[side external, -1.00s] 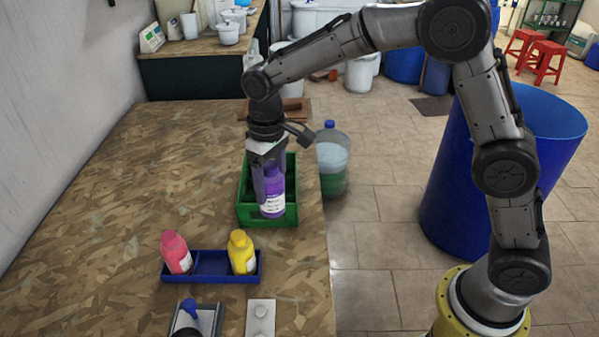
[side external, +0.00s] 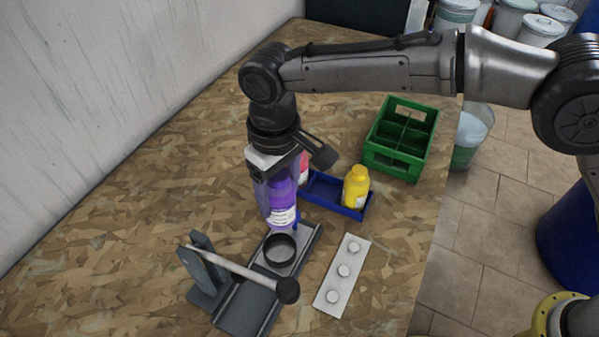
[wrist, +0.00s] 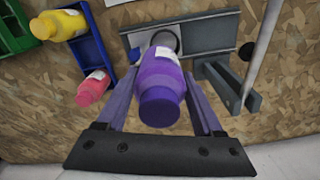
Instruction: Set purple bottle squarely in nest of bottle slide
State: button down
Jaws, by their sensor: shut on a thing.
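The purple bottle (side external: 284,198) has a white label and is held roughly upright between the fingers of my gripper (side external: 274,205). In the wrist view, the purple bottle (wrist: 160,90) sits between both fingers of my gripper (wrist: 158,78), its cap end toward the camera. The bottle slide (side external: 257,300) is a grey track. Its nest (side external: 280,249) is a dark round cup that looks empty. The bottle is behind the nest in the side view and seems above the table. In the wrist view the bottle partly covers the nest (wrist: 164,40).
A lever with a black knob (side external: 288,291) crosses the slide beside a grey upright bracket (side external: 203,265). A blue tray (side external: 322,192) holds a yellow bottle (side external: 356,187) and a pink bottle (wrist: 93,88). A white strip with round buttons (side external: 343,272) lies right of the slide. A green crate (side external: 401,140) stands farther back.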

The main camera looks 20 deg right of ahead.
aim_at(277, 224)
jog(key=shift+s+a, duration=0.3)
jog(key=shift+a, duration=0.15)
jog(key=shift+a+f, duration=0.1)
jog(key=shift+f, duration=4.1)
jog(key=shift+f, duration=0.9)
jog(key=shift+f, duration=0.85)
grip_release()
jog(key=shift+f, duration=0.1)
